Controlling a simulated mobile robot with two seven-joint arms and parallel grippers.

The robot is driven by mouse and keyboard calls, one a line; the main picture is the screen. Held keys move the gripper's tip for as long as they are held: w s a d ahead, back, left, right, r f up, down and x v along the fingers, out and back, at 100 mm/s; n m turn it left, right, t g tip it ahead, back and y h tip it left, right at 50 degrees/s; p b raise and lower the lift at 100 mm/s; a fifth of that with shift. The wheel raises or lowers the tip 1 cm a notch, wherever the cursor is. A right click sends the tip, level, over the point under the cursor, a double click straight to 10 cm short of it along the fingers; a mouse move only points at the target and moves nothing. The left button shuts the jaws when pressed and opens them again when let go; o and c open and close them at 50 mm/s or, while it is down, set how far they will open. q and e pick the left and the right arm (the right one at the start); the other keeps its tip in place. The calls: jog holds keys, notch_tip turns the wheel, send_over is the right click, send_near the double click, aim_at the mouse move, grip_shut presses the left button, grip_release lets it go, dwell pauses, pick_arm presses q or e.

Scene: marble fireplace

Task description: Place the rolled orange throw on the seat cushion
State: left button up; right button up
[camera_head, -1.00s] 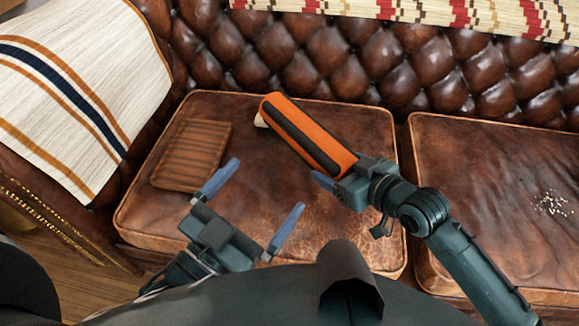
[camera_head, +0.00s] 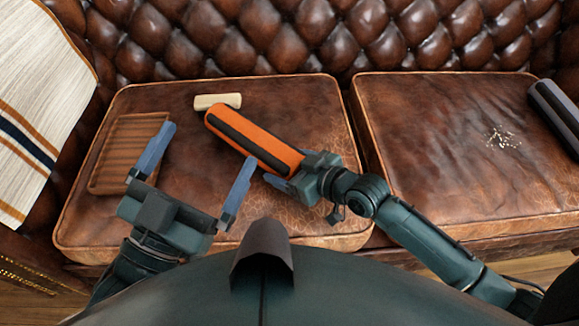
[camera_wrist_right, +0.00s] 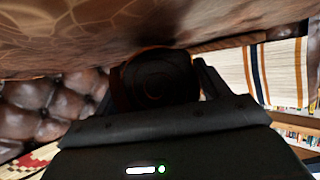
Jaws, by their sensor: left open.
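The rolled orange throw (camera_head: 255,140), orange with dark bands, lies at a slant over the left seat cushion (camera_head: 330,215) in the head view. My right gripper (camera_head: 285,175) is shut on its near right end; one finger is partly hidden. In the right wrist view the throw's dark round end (camera_wrist_right: 160,78) sits between the fingers, close to the cushion (camera_wrist_right: 100,35). I cannot tell whether the throw touches the leather. My left gripper (camera_head: 209,144) is open and empty, its fingers spread over the left cushion, left of the throw.
A slatted wooden tray (camera_head: 125,155) lies at the cushion's left, and a pale block (camera_head: 217,102) lies behind the throw. Crumbs (camera_head: 500,137) lie on the right cushion (camera_head: 420,150), with a dark cylinder (camera_head: 555,112) at its right. A striped blanket (camera_head: 30,110) covers the armrest.

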jog(key=o, duration=0.5)
jog(key=shift+s+d+r, duration=0.15)
jog(key=shift+d, duration=0.05)
jog(key=p+v, duration=0.1)
jog(key=v, duration=0.1)
jog(key=shift+s+d+r+p, duration=0.2)
jog(key=shift+s+p, duration=0.05)
jog(key=shift+p, duration=0.1)
jog(key=p+v, duration=0.2)
jog(key=v, duration=0.5)
jog(key=shift+s+d+r+p, duration=0.1)
jog(key=shift+s+d+p, duration=0.15)
jog(key=shift+p, duration=0.1)
pick_arm(q)
jog(key=shift+s+a+f+n+g+y, duration=0.15)
jog(key=shift+s+f+g+y, duration=0.1)
jog(key=shift+f+y, duration=0.25)
jog(key=shift+s+f+n+g+y, duration=0.15)
jog(key=shift+f+g+y, duration=0.1)
jog(key=shift+f+y, duration=0.2)
pick_arm(e)
jog(key=shift+s+d+r, duration=0.15)
jog(key=shift+s+d, duration=0.2)
pick_arm(q)
jog(key=shift+a+r, duration=0.1)
